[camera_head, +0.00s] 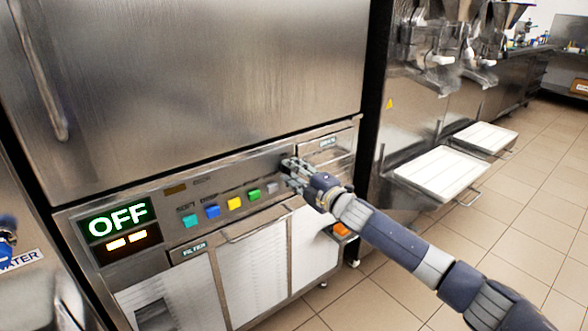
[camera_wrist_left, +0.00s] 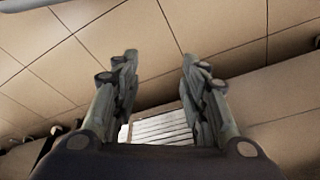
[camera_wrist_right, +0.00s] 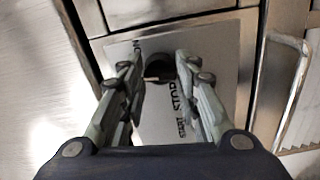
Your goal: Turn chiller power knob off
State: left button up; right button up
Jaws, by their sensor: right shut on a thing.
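The chiller is a large steel cabinet (camera_head: 200,80) with a control strip below its door. Its display (camera_head: 118,220) reads OFF in the head view. My right gripper (camera_head: 290,172) is at the right end of the strip, its fingers against the panel. In the right wrist view a dark round knob (camera_wrist_right: 162,66) sits between the fingertips, beside START and STOP lettering, and the gripper is shut on it. The fingers partly hide the knob, so its exact angle is unclear. My left gripper (camera_wrist_left: 157,75) shows only in its wrist view, open and empty above the floor.
Coloured buttons (camera_head: 235,203) line the strip left of my right gripper. A door handle (camera_head: 40,75) is at the upper left. White trays (camera_head: 440,173) jut from machines on the right. The tiled floor (camera_head: 510,230) at the right is clear.

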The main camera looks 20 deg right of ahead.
pick_arm(q)
jog(key=shift+s+f+p, duration=0.1)
jog(key=shift+f+p, duration=0.2)
jog(key=shift+f, duration=1.15)
pick_arm(e)
jog(key=shift+f+n, duration=0.1)
jog(key=shift+n, duration=0.7)
jog(key=o, duration=1.1)
jog(key=shift+c, duration=0.2)
pick_arm(q)
jog(key=shift+s, duration=0.1)
pick_arm(e)
jog(key=shift+s, duration=0.1)
jog(key=v, duration=1.1)
jog(key=shift+s+d, duration=0.15)
jog(key=shift+s, duration=0.25)
